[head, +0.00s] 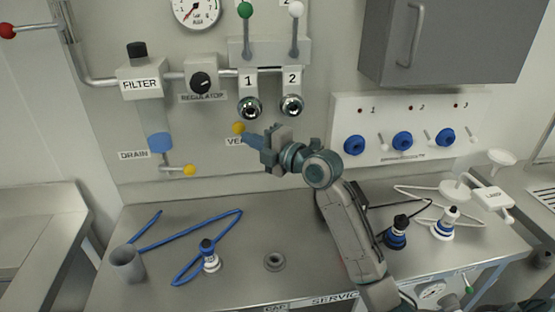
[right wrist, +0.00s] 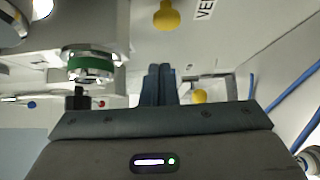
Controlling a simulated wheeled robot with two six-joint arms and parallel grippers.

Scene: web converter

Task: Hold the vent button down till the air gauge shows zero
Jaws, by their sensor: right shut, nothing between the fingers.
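The vent button (head: 239,128) is a yellow knob on the wall panel beside a partly hidden VENT label. It also shows in the right wrist view (right wrist: 167,14). My right gripper (head: 246,136) is shut and empty, its tips close to the button's lower right in the head view. In the right wrist view its fingers (right wrist: 160,85) appear apart from the button; whether they touch is hard to tell. The air gauge (head: 195,10) is cut by the top edge; a red needle seems to point lower left, but the reading is too small. My left gripper is out of view.
A yellow drain handle (head: 190,170) is below left, under the filter (head: 141,85). Two chrome fittings (head: 250,107) (head: 292,105) project above the gripper. The steel bench (head: 225,285) holds a blue hose, a grey cup (head: 127,262) and several nozzles.

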